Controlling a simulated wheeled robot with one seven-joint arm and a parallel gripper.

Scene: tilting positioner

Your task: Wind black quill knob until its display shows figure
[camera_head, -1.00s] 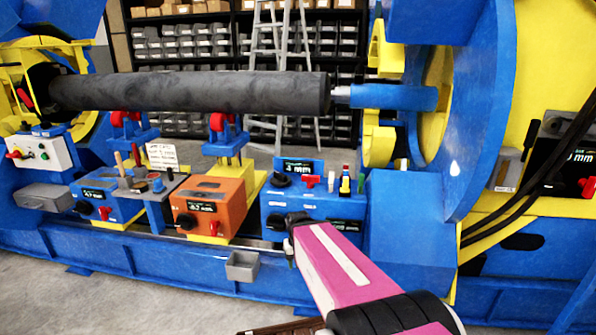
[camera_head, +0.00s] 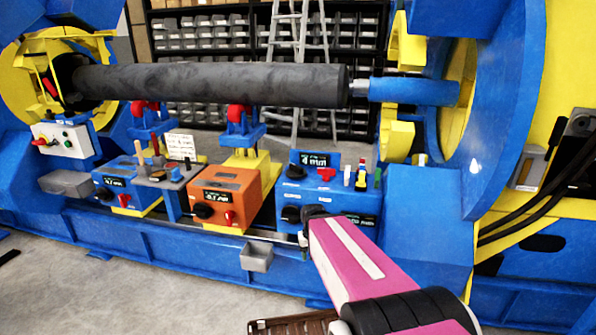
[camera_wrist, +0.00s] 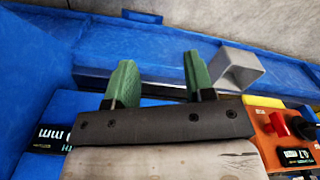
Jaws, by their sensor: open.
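The blue box (camera_head: 330,198) at the right end of the bench carries two black knobs, an upper one (camera_head: 295,172) and a lower one (camera_head: 291,214). Its upper display (camera_head: 314,159) appears to read 4 mm; its lower display is partly hidden and unreadable. I cannot tell which knob is the quill knob. My gripper's fingers are hidden in the head view, where the wrist end (camera_head: 314,212) is just right of the lower knob. In the wrist view my gripper (camera_wrist: 158,80) has its two green fingers apart with nothing between them.
An orange box (camera_head: 226,196) with black and red knobs stands left of the blue box. A grey bin (camera_head: 257,256) hangs on the bench front and lies beyond the fingers in the wrist view (camera_wrist: 238,68). A dark roller (camera_head: 210,82) spans above.

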